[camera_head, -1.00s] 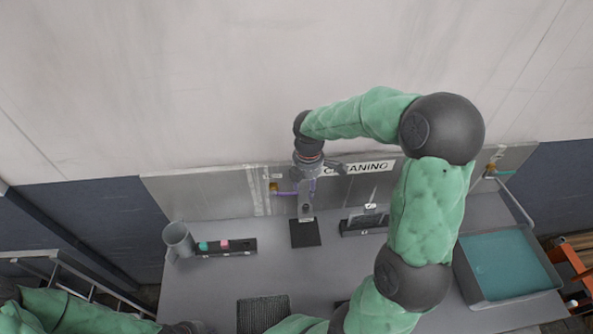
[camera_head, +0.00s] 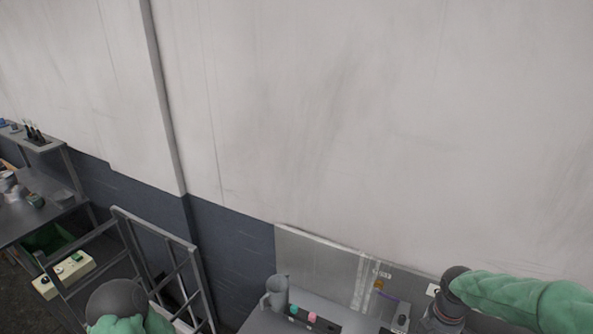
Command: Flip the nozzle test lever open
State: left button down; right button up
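The upright grey nozzle test piece (camera_head: 401,318) stands at the bottom right, cut off by the lower edge; I cannot make out its lever. A small brass-coloured fitting (camera_head: 378,284) with a purple line sits on the metal back panel (camera_head: 318,268) just left of it. My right gripper (camera_head: 438,322) hangs from the wrist beside the grey piece, on its right; its fingertips are cut off or too small to tell, so its opening is unclear. Of my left arm only a dark joint and green cover show at the lower left; its gripper is out of view.
A grey jug (camera_head: 276,292) stands at the left end of the grey bench (camera_head: 262,320). A holder with a teal and a pink item (camera_head: 312,317) is beside it. A metal frame rack (camera_head: 165,250) stands left of the bench, near a cream control box (camera_head: 65,275).

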aim_at(377, 290)
jog(key=k, duration=1)
